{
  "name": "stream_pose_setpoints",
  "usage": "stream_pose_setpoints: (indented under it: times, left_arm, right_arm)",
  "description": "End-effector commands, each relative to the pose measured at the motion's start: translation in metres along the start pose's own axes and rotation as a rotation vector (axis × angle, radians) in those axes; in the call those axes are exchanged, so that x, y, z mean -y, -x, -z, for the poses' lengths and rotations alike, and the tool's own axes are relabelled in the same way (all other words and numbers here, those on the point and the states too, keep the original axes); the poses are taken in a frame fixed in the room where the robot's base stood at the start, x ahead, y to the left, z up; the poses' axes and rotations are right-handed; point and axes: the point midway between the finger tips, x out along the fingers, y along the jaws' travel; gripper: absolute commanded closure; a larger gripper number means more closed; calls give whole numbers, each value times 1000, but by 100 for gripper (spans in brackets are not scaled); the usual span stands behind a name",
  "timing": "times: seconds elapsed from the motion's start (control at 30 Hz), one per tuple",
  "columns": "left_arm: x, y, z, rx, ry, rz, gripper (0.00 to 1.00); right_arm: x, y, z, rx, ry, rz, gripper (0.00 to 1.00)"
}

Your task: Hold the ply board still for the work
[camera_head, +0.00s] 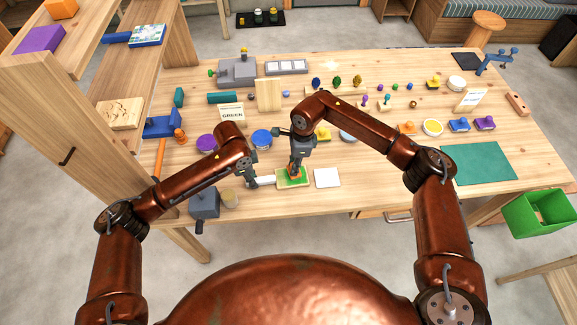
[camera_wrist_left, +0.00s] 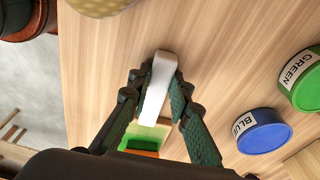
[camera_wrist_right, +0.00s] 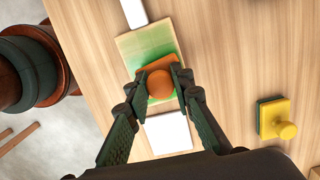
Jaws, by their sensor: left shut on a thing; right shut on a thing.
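The ply board (camera_head: 281,183) lies flat near the table's front edge, with green colour over its middle; it also shows in the right wrist view (camera_wrist_right: 130,50). My left gripper (camera_head: 254,183) is shut on a white bar (camera_wrist_left: 158,88). The bar's far end meets the board's left edge; I cannot tell whether it touches or overlaps it. My right gripper (camera_head: 295,174) is shut on an orange block with a round knob (camera_wrist_right: 155,86), which sits over the green area. The fingers hide part of the block and board in the head view.
A white square (camera_head: 327,178) lies just right of the board. Blue (camera_head: 262,137) and purple (camera_head: 207,142) lidded tins stand behind. A grey clamp-like thing (camera_head: 204,204) is at the front left. A teal mat (camera_head: 478,164) lies right; bare table lies between.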

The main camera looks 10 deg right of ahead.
Motion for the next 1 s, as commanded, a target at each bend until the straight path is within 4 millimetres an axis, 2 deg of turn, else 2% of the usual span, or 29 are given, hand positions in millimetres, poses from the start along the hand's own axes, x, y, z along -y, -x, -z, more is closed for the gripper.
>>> stream_pose_setpoints:
  times: [0.53,1.0]
  left_arm:
    - [0,0,0,0,0,1,100]
    - [0,0,0,0,0,1,100]
  right_arm:
    - [4,7,48,-3,0,2,98]
    - [0,0,2,0,2,-1,98]
